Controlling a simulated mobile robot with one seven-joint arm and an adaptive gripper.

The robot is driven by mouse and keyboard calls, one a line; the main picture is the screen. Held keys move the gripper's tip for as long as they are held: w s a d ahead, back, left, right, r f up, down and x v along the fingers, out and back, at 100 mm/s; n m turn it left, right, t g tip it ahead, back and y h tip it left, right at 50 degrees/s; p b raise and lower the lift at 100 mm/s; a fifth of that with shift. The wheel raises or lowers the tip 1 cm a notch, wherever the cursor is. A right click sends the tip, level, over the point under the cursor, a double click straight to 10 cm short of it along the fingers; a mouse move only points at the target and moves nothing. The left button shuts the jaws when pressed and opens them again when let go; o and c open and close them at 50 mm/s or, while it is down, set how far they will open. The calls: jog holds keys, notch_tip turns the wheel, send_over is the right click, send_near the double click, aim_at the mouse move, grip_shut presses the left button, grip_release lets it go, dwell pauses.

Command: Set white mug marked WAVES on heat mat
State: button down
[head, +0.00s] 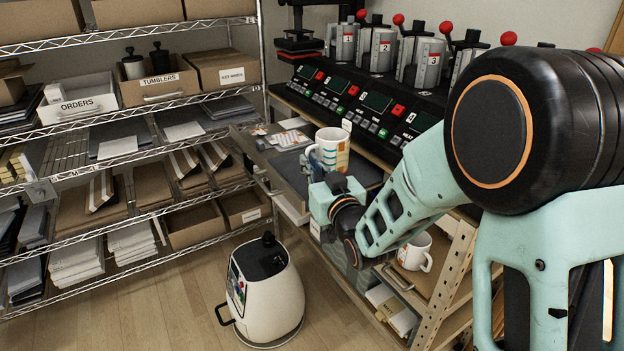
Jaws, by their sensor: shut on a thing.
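A white mug (327,149) with teal and orange bands is upright at the bench, its handle to the left. No WAVES lettering can be read on it. My gripper (336,190) is at the near side of the mug, shut on it; its fingertips are mostly hidden. A dark grey flat surface (288,170), which looks like the heat mat, lies on the bench behind and around the mug. I cannot tell whether the mug touches it.
Heat presses (380,50) with red knobs and a black control panel (345,100) line the bench behind. Another white mug (413,253) sits on the shelf below. A white canister-like machine (265,290) stands on the floor. A wire rack (130,140) with boxes is at left.

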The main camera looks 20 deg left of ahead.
jog(key=shift+w+a+f, duration=0.25)
jog(key=shift+f, duration=0.05)
jog(key=f, duration=0.3)
jog(key=shift+w+a+f+b, duration=0.1)
jog(key=shift+w+a+b, duration=0.1)
jog(key=shift+b, duration=0.1)
jog(key=shift+f, duration=0.2)
jog(key=shift+f, duration=0.2)
jog(key=c, duration=2.5)
grip_release()
jog(key=shift+f+b, duration=0.1)
jog(key=shift+b, duration=0.2)
jog(key=shift+c, duration=0.2)
jog(key=o, duration=0.5)
jog(key=shift+c, duration=0.2)
jog(key=shift+r, duration=0.2)
